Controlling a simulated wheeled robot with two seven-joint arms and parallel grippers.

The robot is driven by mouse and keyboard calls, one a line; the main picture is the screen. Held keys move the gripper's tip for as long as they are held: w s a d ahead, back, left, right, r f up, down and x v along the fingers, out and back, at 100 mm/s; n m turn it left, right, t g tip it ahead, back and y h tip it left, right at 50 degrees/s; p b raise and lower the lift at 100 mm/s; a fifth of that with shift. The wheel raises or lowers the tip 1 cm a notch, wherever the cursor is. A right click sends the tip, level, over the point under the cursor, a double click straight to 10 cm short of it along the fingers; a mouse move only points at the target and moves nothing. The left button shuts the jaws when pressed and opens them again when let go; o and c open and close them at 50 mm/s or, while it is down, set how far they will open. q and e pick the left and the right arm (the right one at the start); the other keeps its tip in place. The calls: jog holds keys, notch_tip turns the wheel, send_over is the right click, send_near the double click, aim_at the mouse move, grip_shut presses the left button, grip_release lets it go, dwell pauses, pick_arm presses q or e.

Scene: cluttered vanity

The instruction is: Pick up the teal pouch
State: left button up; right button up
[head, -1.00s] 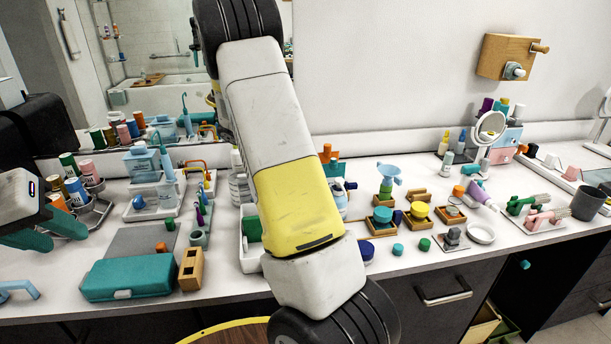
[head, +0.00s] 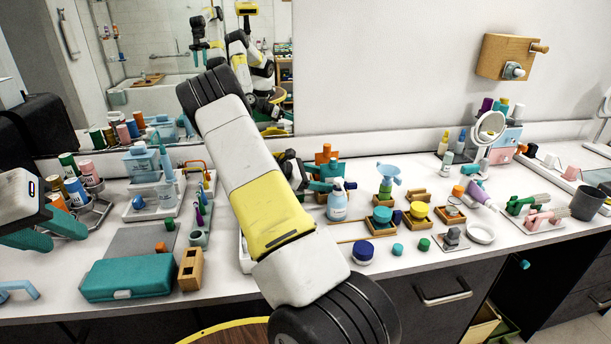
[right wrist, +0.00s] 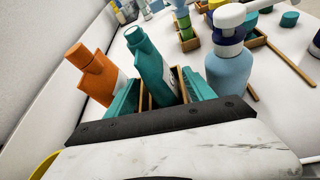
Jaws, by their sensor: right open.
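The teal pouch (head: 128,278) is a flat, box-like teal case with a pale clasp at its front. It lies on the left part of the counter, near the front edge. My left gripper (head: 45,232) is at the left edge of the head view, above and left of the pouch, with its teal fingers apart and nothing seen between them. My right gripper (head: 324,179) is well right of the pouch, partly hidden behind my own arm. In the right wrist view its teal fingers (right wrist: 162,92) are spread, with a teal bottle (right wrist: 150,62) seen between them; contact cannot be told.
An orange bottle (right wrist: 94,76) and a blue pump bottle (head: 337,206) stand close to my right gripper. A wooden block (head: 190,269) stands right beside the pouch, and a grey mat (head: 135,240) lies behind it. Several small jars and trays crowd the right side.

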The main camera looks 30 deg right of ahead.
aim_at(329, 165)
jog(key=shift+x, duration=1)
jog(key=c, duration=1)
jog(key=shift+r, duration=0.2)
jog(key=shift+c, duration=0.4)
notch_tip(329, 165, up, 10)
jog(key=shift+f, duration=0.15)
jog(key=o, duration=0.4)
jog(key=shift+c, duration=0.2)
